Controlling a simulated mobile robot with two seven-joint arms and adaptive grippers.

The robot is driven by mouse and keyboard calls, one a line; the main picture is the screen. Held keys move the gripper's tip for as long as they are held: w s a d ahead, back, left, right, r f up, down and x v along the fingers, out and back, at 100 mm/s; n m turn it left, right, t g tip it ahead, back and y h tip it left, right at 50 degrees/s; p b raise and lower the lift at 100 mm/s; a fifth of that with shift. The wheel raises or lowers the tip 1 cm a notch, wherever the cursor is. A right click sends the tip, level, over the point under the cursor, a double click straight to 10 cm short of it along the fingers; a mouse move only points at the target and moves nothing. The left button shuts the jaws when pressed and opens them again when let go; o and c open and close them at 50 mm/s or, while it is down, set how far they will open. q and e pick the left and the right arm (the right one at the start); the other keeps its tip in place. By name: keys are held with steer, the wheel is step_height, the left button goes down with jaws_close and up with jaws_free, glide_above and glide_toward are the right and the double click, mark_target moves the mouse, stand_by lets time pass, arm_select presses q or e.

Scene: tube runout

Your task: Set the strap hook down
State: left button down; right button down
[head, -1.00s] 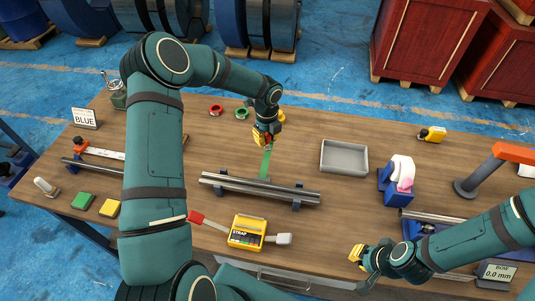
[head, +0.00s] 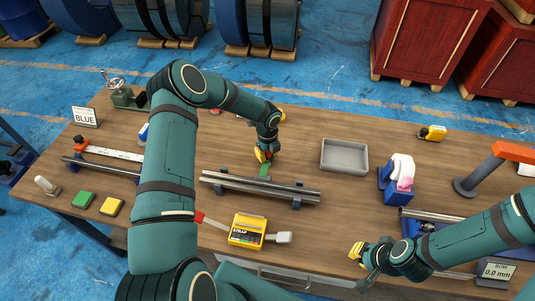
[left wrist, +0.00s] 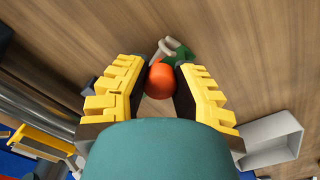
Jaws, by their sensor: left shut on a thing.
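My left gripper (head: 263,154) is low over the table, just behind the long steel tubes (head: 260,187). In the left wrist view, an orange rounded end (left wrist: 160,80), which I take for the strap hook's handle, sits between the yellow fingers of my left gripper (left wrist: 158,78). A green part (left wrist: 181,55) and a pale bent piece (left wrist: 166,46) show beyond it. In the head view the green part (head: 264,171) shows below the fingers; I cannot tell whether it touches the table. My right gripper (head: 357,252) is near the front edge; its finger gap is unclear.
The tubes rest on blue supports close in front of the left gripper. A grey tray (head: 344,156) stands to its right, with bare wood between. A yellow strap box (head: 247,231) lies in front. A blue stand with a white and pink cloth (head: 401,172) is further right.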

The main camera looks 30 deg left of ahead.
mark_target(268, 153)
steer(key=shift+f, duration=0.1)
arm_select(q)
steer(key=shift+f, duration=0.15)
arm_select(e)
steer(key=shift+f, duration=0.15)
arm_select(q)
steer(key=c, duration=0.8)
jaws_free()
steer(key=shift+c, duration=0.2)
steer(key=shift+r, duration=0.3)
arm_select(e)
steer(key=shift+r, duration=0.35)
arm_select(q)
step_height(268, 153, up, 12)
steer(key=shift+s+d+f, duration=0.1)
steer(key=shift+f, duration=0.05)
arm_select(e)
steer(key=shift+s, duration=0.1)
